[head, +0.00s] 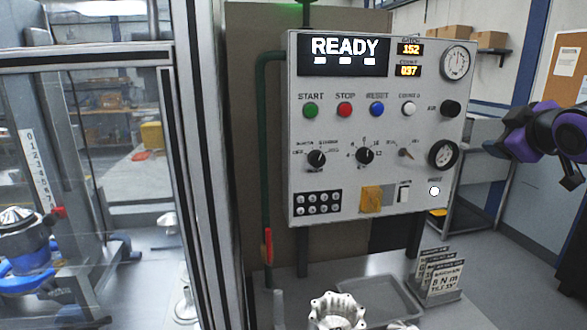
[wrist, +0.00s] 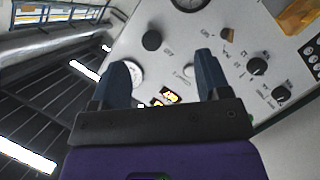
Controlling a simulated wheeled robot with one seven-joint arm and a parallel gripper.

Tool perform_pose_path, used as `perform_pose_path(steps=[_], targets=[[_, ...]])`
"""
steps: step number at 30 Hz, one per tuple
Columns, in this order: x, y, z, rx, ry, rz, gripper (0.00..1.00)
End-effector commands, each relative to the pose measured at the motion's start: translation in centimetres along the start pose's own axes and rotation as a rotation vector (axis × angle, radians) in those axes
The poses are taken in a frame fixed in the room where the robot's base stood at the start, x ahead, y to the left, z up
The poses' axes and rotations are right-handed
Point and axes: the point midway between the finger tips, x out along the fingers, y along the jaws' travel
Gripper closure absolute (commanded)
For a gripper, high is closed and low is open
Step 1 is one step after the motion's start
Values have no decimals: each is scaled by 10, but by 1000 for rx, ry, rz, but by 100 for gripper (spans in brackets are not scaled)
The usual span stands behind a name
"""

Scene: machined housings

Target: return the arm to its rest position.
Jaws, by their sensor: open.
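My arm, purple and black, shows at the right edge of the head view, with my gripper (head: 500,146) to the right of the control panel (head: 330,205) and apart from it. In the wrist view my gripper (wrist: 165,78) has its two dark fingers spread with nothing held between them. The panel (wrist: 225,30) fills much of the wrist view behind the fingers, tilted, with its knobs and gauges in sight. The panel's display reads READY in the head view.
A glass-fronted machine frame (head: 180,150) stands at the left. Below the panel are a grey tray (head: 375,295), a white machined housing (head: 337,312) and a stack of cards (head: 440,278). A grey cabinet (head: 530,205) stands behind my arm.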

Motion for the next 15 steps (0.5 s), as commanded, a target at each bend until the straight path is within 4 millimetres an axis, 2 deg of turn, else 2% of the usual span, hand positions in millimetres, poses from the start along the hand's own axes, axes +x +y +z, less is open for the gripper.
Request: perform_pose_path(steps=[5, 15], targets=[[-47, -31, 7, 234, -190, -101, 30], [-156, -114, 21, 624, -566, -340, 30]])
